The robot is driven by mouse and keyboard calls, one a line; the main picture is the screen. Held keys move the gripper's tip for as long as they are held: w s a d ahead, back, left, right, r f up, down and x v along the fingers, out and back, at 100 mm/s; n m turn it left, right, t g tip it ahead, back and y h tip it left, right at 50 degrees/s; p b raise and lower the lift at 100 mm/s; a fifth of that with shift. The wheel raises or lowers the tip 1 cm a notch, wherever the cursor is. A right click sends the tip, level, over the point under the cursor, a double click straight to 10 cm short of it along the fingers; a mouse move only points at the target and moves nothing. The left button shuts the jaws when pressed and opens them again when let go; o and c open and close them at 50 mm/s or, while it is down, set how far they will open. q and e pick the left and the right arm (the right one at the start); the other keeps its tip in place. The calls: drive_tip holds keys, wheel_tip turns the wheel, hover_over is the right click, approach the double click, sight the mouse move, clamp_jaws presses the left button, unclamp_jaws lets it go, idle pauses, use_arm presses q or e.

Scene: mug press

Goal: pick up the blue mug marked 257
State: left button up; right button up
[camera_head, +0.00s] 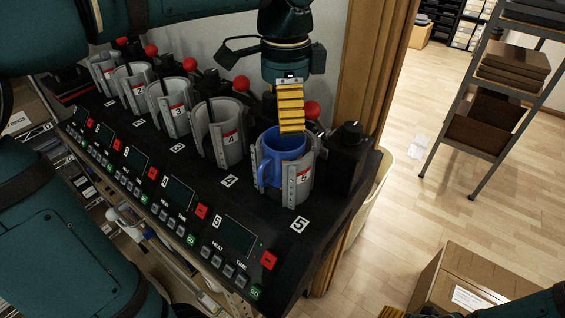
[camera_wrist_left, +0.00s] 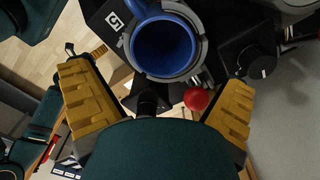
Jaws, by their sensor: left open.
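The blue mug (camera_head: 283,144) sits in the grey curved holder of station 5, its handle toward the front left. No 257 mark can be read on it. In the left wrist view the mug (camera_wrist_left: 164,48) shows its open top, ahead of the fingers. My left gripper (camera_head: 291,128) points down just above and behind the mug's rim.
The black press (camera_head: 322,232) has several more holders (camera_head: 219,135) in a row to the left, with red-knobbed levers (camera_head: 311,110) behind. A black box with a knob (camera_head: 350,150) stands close right of the mug. A wooden post (camera_head: 372,60) rises behind. A cardboard box (camera_head: 470,280) is at lower right.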

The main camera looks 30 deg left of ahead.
sight(282, 140)
use_arm(q)
drive_tip(key=shift+a+f+b, duration=0.15)
drive_tip(key=shift+f, duration=1.5)
drive_tip(key=shift+a+f+b, duration=0.1)
drive_tip(key=shift+f+b, duration=0.05)
drive_tip(key=shift+f, duration=1.45)
drive_tip(key=c, duration=1.1)
